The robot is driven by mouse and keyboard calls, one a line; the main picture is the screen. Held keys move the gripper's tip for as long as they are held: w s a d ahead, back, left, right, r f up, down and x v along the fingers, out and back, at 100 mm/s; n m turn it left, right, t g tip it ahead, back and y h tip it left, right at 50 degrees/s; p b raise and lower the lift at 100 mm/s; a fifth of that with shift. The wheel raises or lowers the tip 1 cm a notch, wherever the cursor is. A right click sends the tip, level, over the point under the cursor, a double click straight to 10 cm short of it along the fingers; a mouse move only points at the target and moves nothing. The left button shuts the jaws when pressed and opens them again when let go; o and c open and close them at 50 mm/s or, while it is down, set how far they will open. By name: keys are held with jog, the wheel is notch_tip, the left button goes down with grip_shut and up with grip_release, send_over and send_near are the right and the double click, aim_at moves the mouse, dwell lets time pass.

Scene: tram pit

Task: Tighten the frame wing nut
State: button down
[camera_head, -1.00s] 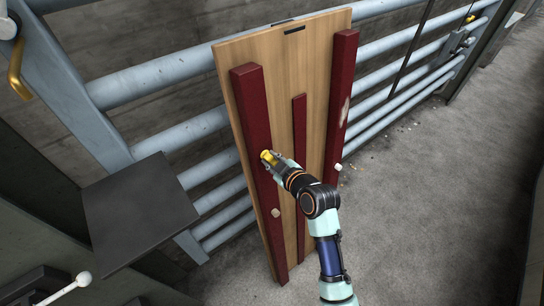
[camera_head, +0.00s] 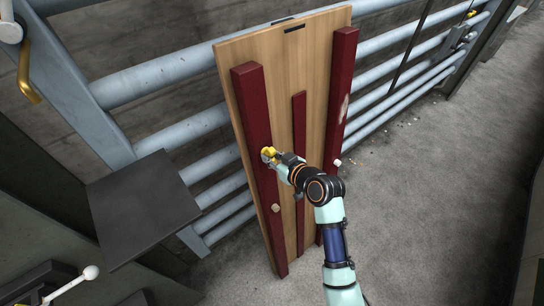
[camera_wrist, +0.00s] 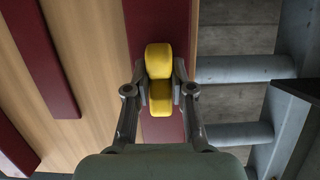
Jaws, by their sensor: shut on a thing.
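The yellow wing nut (camera_head: 268,154) sits on the left dark red upright (camera_head: 257,115) of a tall wooden panel (camera_head: 285,75). My gripper (camera_head: 275,158) is at the wing nut, reaching from the right. In the wrist view the yellow wing nut (camera_wrist: 159,80) lies between the two fingers of my gripper (camera_wrist: 159,92), which are shut on it. Its two rounded lobes show, one above the other in the picture. The dark red upright lies behind it. The shaft of the wing nut is hidden.
Blue-grey rails (camera_head: 165,75) run behind the panel. A dark flat plate (camera_head: 140,205) stands at the left. Pale knobs (camera_head: 276,208) sit on the red uprights.

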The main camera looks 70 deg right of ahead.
jog(key=c, duration=1)
grip_release()
jog(key=shift+s, duration=0.1)
jog(key=v, duration=1.2)
